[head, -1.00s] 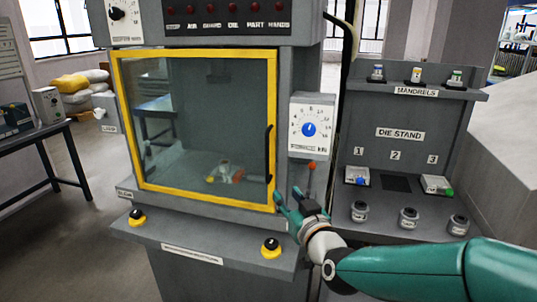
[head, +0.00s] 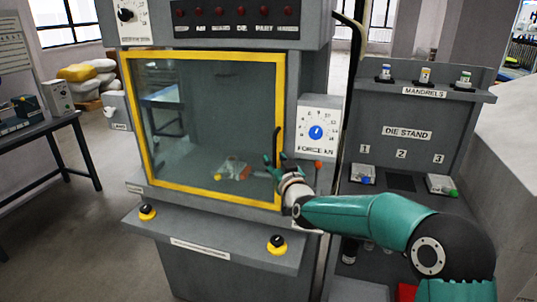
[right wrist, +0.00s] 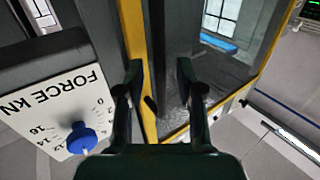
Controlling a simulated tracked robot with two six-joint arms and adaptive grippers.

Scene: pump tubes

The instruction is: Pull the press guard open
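The press guard is a clear panel in a yellow frame (head: 208,198), shut across the front of the press in the head view. Its black upright handle (head: 277,142) is on the right side of the frame. My right gripper (head: 274,160) is at the lower part of the handle, its fingers spread. In the right wrist view the gripper (right wrist: 160,75) is open, with a dark upright bar that looks like the handle (right wrist: 166,55) between its fingers. I cannot tell whether either finger touches it. My left gripper is not in view.
The force dial box (head: 317,125) stands just right of the guard, with a red-knobbed lever (head: 318,165) below it. A ledge with two black-and-yellow buttons (head: 277,245) juts out below the guard. The die stand (head: 405,160) is at the right.

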